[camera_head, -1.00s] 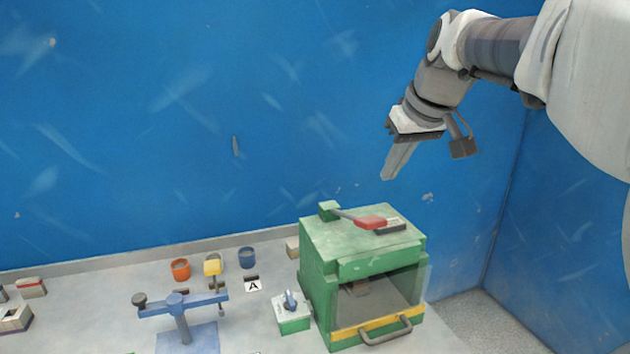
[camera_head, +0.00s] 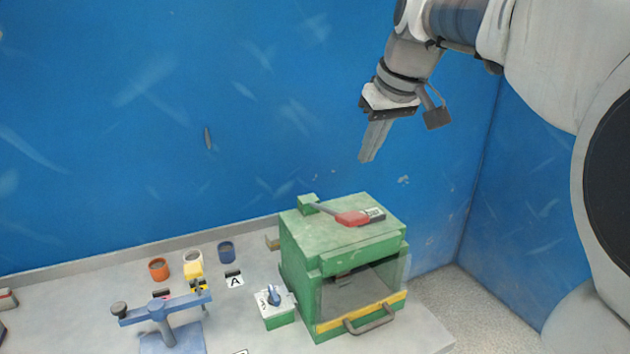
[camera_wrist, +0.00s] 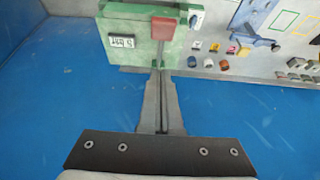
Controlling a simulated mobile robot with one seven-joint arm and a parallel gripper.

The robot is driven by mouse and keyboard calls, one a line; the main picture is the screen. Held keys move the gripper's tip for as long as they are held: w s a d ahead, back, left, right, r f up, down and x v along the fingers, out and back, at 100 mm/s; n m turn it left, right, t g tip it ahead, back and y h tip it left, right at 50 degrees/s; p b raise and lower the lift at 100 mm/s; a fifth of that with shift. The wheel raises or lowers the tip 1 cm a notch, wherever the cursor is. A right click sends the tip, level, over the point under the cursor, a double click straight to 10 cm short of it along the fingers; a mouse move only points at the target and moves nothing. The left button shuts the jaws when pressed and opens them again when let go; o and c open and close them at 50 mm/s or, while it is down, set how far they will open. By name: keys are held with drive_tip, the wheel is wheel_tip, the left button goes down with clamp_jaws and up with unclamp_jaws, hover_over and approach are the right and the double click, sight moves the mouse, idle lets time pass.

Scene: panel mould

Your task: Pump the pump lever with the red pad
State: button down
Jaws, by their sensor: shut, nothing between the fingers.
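The pump lever is a thin grey arm (camera_head: 325,210) with a red pad (camera_head: 353,218) at its end. It runs from a small green block across the top of a green box (camera_head: 300,240). My gripper (camera_head: 366,158) is shut and empty, pointing down above the box. A clear gap shows between its fingertips and the red pad. In the wrist view the shut fingertips (camera_wrist: 160,72) point toward the box, with the red pad (camera_wrist: 162,28) almost straight ahead of them. The fingers hide part of the box's edge there.
The box has a clear-sided front with a yellow strip and a grey handle (camera_head: 370,320). A small switch box (camera_head: 277,305) stands left of it. A blue clamp-like fixture (camera_head: 165,315) and several coloured cups stand further left. A blue wall is behind.

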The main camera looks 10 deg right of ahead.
hover_over(352, 214)
drive_tip(key=f, duration=0.8)
drive_tip(key=shift+s, duration=0.4)
drive_tip(key=f, duration=0.3)
drive_tip(key=shift+s+d, duration=0.15)
drive_tip(key=shift+s, duration=0.2)
drive_tip(key=shift+s+f, duration=0.15)
drive_tip(key=shift+f, duration=0.4)
drive_tip(key=shift+d, duration=0.1)
